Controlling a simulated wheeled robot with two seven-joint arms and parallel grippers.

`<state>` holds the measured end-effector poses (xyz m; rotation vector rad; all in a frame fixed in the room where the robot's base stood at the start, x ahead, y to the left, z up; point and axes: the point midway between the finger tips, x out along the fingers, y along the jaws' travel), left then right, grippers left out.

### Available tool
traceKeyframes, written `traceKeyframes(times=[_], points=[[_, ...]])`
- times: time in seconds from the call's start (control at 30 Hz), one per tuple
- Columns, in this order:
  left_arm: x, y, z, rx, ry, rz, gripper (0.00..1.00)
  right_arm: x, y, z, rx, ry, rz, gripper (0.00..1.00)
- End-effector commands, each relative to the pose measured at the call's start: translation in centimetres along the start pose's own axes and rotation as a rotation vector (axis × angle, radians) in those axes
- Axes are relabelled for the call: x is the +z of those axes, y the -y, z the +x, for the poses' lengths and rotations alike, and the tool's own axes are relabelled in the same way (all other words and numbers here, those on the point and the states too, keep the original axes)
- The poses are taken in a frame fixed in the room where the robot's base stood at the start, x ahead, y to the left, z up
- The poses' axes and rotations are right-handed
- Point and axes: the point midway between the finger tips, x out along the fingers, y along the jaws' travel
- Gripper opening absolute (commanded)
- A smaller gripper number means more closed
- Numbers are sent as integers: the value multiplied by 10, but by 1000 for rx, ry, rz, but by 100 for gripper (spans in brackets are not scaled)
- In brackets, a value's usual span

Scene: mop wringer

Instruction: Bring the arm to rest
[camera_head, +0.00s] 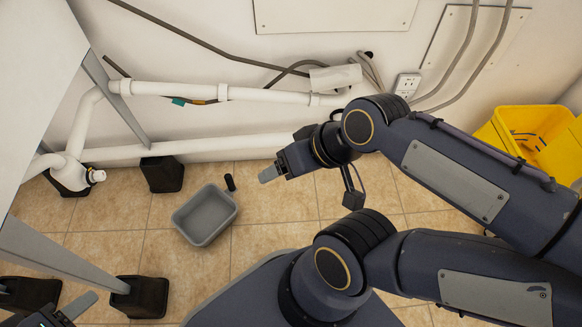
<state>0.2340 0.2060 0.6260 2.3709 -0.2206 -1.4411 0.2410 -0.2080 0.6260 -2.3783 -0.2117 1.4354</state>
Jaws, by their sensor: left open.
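My left gripper (72,308) reaches in at the bottom left corner, mostly cut off by the frame. One pale finger shows; it is open, and nothing shows in it. My right arm (450,180) fills the right side, bent, with its elbow beyond the right edge. Its gripper (268,174) points left in front of the wall, above the tiled floor as seen. Its fingers show edge-on as one pale tip, so their gap cannot be told. No object shows in it.
A grey basin (206,214) stands on the floor, with a small black object (230,182) beside it. A yellow mop bucket (528,128) is at the right, partly behind my arm. White pipes (200,92) run along the wall. Table legs with black feet (162,174) stand at left.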

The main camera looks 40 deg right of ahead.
Motion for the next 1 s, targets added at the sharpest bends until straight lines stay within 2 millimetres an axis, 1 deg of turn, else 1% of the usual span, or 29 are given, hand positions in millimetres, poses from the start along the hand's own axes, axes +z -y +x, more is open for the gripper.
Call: traceKeyframes(times=[0.03,0.1,0.37,0.47,0.53,0.57,0.67,0.77,0.8,1.0], points=[[0,0,0,0,0,0,51,5,1,-2,-4,3,-1,74],[0,0,0,0,0,0,51,8,2,-3,-7,7,0,74],[0,0,-1,0,0,0,51,7,2,-4,-6,8,0,74],[-4,-4,-8,0,0,0,51,3,6,-10,-6,8,0,74],[-9,-8,-18,0,0,0,51,-2,10,-21,-6,7,0,74],[-12,-11,-24,0,0,0,51,-5,13,-27,-6,7,0,74],[-25,-23,-50,0,0,0,51,-18,24,-53,-6,7,0,74],[-42,-38,-83,0,0,0,51,-35,39,-86,-6,7,0,74],[-49,-45,-98,0,0,0,51,-43,46,-100,-6,7,0,74],[-85,-77,-169,0,-1,0,51,-79,78,-171,-6,7,0,74]])
